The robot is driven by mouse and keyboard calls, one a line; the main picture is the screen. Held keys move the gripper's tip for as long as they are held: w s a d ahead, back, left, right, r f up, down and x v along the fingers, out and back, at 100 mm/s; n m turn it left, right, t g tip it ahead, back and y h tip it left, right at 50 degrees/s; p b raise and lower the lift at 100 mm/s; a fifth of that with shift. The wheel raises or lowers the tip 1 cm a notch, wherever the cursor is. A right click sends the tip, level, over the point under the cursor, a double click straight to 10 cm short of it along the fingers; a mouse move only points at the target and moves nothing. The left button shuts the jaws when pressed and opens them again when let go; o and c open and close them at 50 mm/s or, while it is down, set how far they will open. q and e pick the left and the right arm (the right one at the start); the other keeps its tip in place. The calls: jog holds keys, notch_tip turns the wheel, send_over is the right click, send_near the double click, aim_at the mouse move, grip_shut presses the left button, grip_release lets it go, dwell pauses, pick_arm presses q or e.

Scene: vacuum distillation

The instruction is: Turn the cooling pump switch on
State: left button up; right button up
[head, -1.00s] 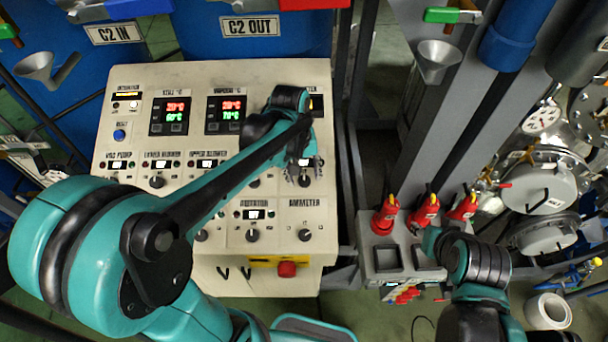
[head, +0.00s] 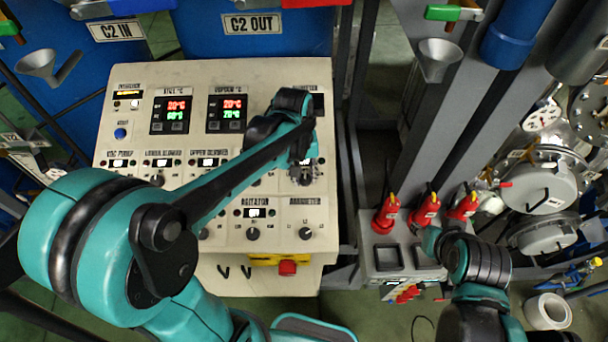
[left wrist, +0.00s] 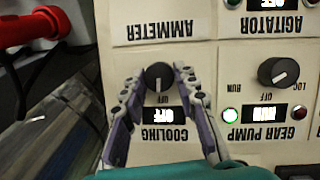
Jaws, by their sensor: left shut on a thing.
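The cooling switch is a black round knob (left wrist: 158,76) with a white mark, on the cream control panel, shown upside down in the left wrist view. Its label reads COOLING and its small display (left wrist: 161,115) reads OFF. My left gripper (left wrist: 159,78) is shut on this knob, one finger on each side. In the head view my left gripper (head: 304,172) is at the panel's right side, and its fingers and wrist largely hide the knob. My right arm shows at the lower right of the head view, but its fingers cannot be made out.
The gear pump knob (left wrist: 279,72) sits beside the cooling knob. The ammeter knob (head: 305,233) and agitator knob (head: 253,234) lie below it in the head view. A red emergency button (head: 287,268) is at the panel's front. Red plugs (head: 386,214) stand to the right.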

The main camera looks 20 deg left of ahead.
pick_arm(q)
jog(key=m, duration=0.2)
jog(key=m+y+b, duration=0.1)
jog(key=m, duration=0.1)
jog(key=m+y+b, duration=0.1)
jog(key=shift+d+m+g, duration=0.25)
jog(key=shift+m+g, duration=0.05)
jog(key=shift+m, duration=0.1)
jog(key=shift+m+y+b, duration=0.65)
jog(key=shift+m+y, duration=0.35)
jog(key=shift+m, duration=1.4)
jog(key=o, duration=1.2)
jog(key=shift+c, duration=0.2)
jog(key=v, duration=1.2)
jog(key=shift+s, duration=0.3)
jog(key=shift+d, duration=0.1)
